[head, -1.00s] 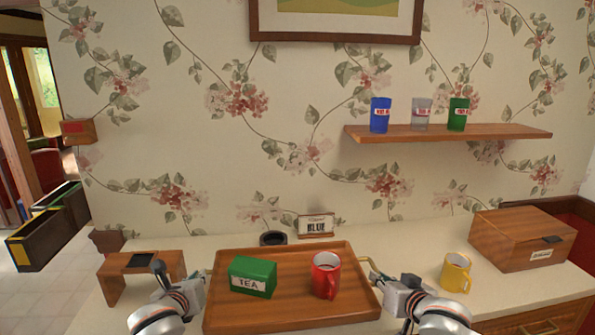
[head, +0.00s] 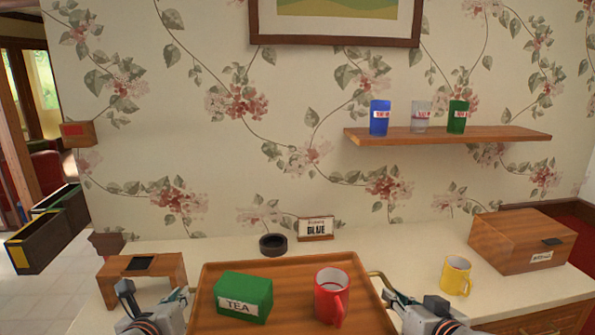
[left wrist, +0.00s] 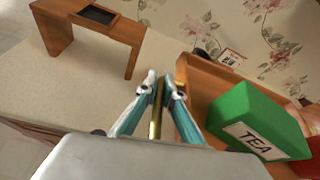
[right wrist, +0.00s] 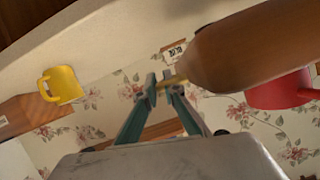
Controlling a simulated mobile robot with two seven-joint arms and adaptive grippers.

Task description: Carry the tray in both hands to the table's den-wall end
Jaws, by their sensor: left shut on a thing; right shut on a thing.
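The wooden tray (head: 285,270) is in the lower middle of the head view, raised in front of the table (head: 400,258). On it a green tea box (head: 244,297) stands at the left and a red mug (head: 331,294) at the right. My left gripper (head: 153,294) is shut on the tray's left brass handle (left wrist: 155,122). My right gripper (head: 416,299) is shut on the right brass handle (head: 377,277). Both handles also show close up in the wrist views. In the right wrist view the tray's side (right wrist: 250,45) hides part of the red mug.
A small wooden stand (head: 172,266) is left of the tray. A dark round ring (head: 273,244) and a "BLUE" sign (head: 316,229) stand behind it. A yellow mug (head: 456,275) and a wooden box (head: 522,240) are at the right. A shelf (head: 450,136) holds three cups.

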